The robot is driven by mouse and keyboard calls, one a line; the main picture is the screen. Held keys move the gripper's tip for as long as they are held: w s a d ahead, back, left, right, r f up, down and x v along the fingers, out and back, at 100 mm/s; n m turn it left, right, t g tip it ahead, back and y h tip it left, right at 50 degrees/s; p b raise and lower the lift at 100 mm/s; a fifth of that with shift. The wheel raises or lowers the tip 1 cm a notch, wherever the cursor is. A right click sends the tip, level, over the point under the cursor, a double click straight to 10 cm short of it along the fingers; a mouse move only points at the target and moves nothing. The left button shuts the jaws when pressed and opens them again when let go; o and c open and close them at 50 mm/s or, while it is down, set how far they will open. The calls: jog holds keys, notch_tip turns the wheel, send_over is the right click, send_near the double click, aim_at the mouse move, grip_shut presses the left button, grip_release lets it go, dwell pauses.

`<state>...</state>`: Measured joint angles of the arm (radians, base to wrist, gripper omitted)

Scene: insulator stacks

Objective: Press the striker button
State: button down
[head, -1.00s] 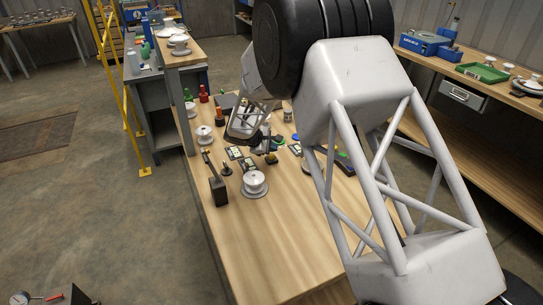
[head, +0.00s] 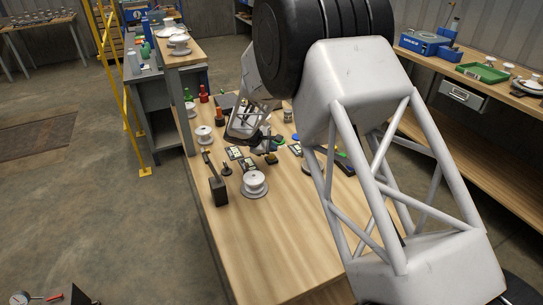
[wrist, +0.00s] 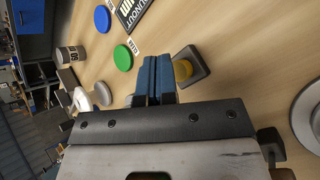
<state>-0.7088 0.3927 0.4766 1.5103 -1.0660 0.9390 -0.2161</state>
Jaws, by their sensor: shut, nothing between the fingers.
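A yellow round button on a dark square base (wrist: 187,69), likely the striker button, lies on the wooden table in the wrist view. The same dark base with a little yellow (head: 271,158) shows just below my gripper in the head view. My gripper (wrist: 156,64) has its two blue fingers shut together and empty. The fingertips are just left of the button in the wrist view and hide part of its left side. I cannot tell how high they are above the table. In the head view my gripper (head: 262,147) is small and partly hidden by my wrist.
A green disc (wrist: 122,57) and a blue disc (wrist: 102,19) lie near a dark lettered card (wrist: 131,12). A white insulator (head: 254,182) stands close by, with a lever on a dark block (head: 218,190) to its left. The table's front is clear.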

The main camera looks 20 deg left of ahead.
aim_at(272, 156)
jog(key=shift+f, duration=1)
dwell(1.2)
jog(key=shift+r, duration=1)
jog(key=shift+r, duration=0.1)
jog(key=shift+r, duration=2.35)
